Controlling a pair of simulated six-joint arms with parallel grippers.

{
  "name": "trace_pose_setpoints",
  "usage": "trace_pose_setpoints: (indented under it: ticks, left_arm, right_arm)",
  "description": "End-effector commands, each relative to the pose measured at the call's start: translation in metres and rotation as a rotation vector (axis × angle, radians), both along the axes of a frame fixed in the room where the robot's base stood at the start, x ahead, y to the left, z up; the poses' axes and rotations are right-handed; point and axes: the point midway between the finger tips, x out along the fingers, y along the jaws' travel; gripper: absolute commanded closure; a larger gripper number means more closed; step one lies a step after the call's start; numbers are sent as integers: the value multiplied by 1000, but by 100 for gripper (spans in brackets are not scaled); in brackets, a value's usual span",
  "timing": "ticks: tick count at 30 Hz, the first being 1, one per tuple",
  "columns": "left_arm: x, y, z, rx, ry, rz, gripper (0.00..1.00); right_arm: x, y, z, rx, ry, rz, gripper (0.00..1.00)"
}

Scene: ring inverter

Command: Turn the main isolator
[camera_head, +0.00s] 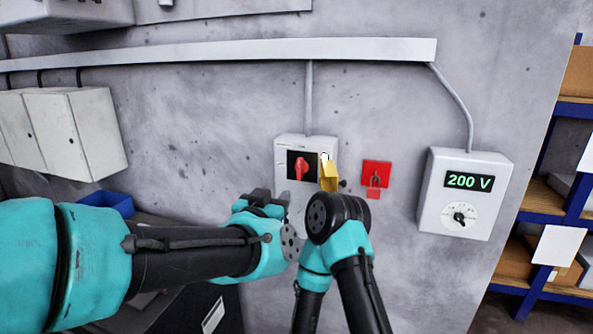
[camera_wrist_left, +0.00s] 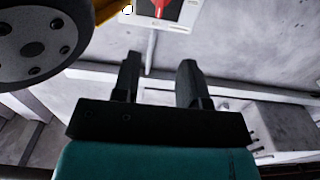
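The main isolator (camera_head: 283,146) is a pale box on the wall with a red knob (camera_head: 302,168) on a black plate. A yellow piece (camera_head: 328,178), apparently a padlock with a pale loop, is at the box's lower right, just above my right wrist. My left gripper (camera_head: 262,198) is below and left of the knob; its two fingers (camera_wrist_left: 160,62) are apart with nothing between them. My right gripper's fingers are mostly hidden behind its dark wrist.
A red wall plate (camera_head: 377,168) with a red hanging loop is right of the isolator. Further right, a meter box (camera_head: 430,205) reads 200 V and has a dial. Grey cabinets (camera_head: 85,135) are at left and blue shelving (camera_head: 575,190) at right. A blue bin (camera_head: 112,203) sits low at left.

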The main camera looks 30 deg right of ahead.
Motion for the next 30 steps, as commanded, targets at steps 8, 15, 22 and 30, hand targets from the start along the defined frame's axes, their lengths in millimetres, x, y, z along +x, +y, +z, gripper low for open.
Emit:
trace_pose_setpoints:
  ticks: [8, 15, 22, 30]
  left_arm:
    - [26, -28, -1, 1, 1, 0, 61]
    - [52, -58, -2, 1, 1, 0, 61]
    - [75, -83, -1, -1, 1, 1, 61]
    - [99, -110, -1, -1, 1, 1, 61]
  right_arm:
    - [0, 0, 0, 0, 0, 0, 57]
    - [0, 0, 0, 0, 0, 0, 57]
    - [0, 0, 0, 0, 0, 0, 57]
    - [0, 0, 0, 0, 0, 0, 57]
